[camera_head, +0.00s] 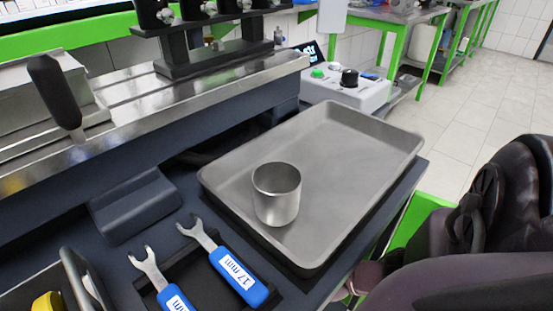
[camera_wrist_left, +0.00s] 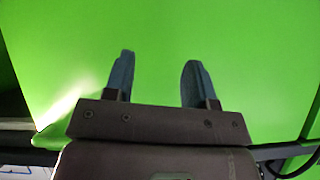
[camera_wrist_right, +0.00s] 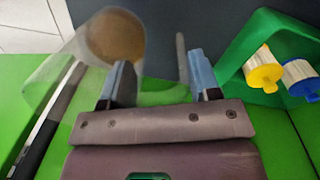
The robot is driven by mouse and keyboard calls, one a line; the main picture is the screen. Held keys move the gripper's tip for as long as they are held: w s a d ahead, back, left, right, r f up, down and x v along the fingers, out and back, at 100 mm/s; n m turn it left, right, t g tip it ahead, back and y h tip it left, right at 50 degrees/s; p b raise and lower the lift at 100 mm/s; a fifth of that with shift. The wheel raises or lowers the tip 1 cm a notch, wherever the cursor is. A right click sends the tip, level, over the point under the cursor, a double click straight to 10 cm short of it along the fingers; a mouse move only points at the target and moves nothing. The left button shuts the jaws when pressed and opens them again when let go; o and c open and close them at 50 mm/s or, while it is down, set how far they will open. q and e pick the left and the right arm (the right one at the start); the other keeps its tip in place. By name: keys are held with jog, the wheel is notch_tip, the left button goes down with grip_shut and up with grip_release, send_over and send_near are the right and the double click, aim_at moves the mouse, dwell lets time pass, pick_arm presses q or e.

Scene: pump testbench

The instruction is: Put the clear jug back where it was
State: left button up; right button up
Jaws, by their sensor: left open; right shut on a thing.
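The clear jug (camera_wrist_right: 72,72) is in the right wrist view at the upper left, see-through, with a round brownish area inside it. My right gripper (camera_wrist_right: 160,78) is shut on the jug at its right side; the gripped part is faint and hard to make out. The jug does not show in the head view, where my dark right arm (camera_head: 440,255) comes in at the lower right. My left gripper (camera_wrist_left: 156,75) is open and empty in front of a plain green surface (camera_wrist_left: 240,60).
A metal tray (camera_head: 345,150) holds a steel cup (camera_head: 277,195). Wrenches (camera_head: 235,272) lie at the front left. A control box (camera_head: 345,92) stands behind the tray. In the right wrist view, a green holder (camera_wrist_right: 255,35) with yellow and blue-ended parts is close on the right.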

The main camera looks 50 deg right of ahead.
notch_tip(320, 180, down, 5)
jog(key=b, duration=0.2)
jog(key=shift+s+f+b, duration=0.1)
jog(key=shift+s+b, duration=0.05)
jog(key=shift+b, duration=0.15)
jog(key=shift+f, duration=0.15)
pick_arm(q)
jog(key=shift+a+n+t, duration=0.3)
jog(key=shift+a+t, duration=0.05)
jog(key=shift+t, duration=0.35)
pick_arm(e)
jog(key=shift+w, duration=0.3)
jog(key=o, duration=1.3)
jog(key=shift+f, duration=0.1)
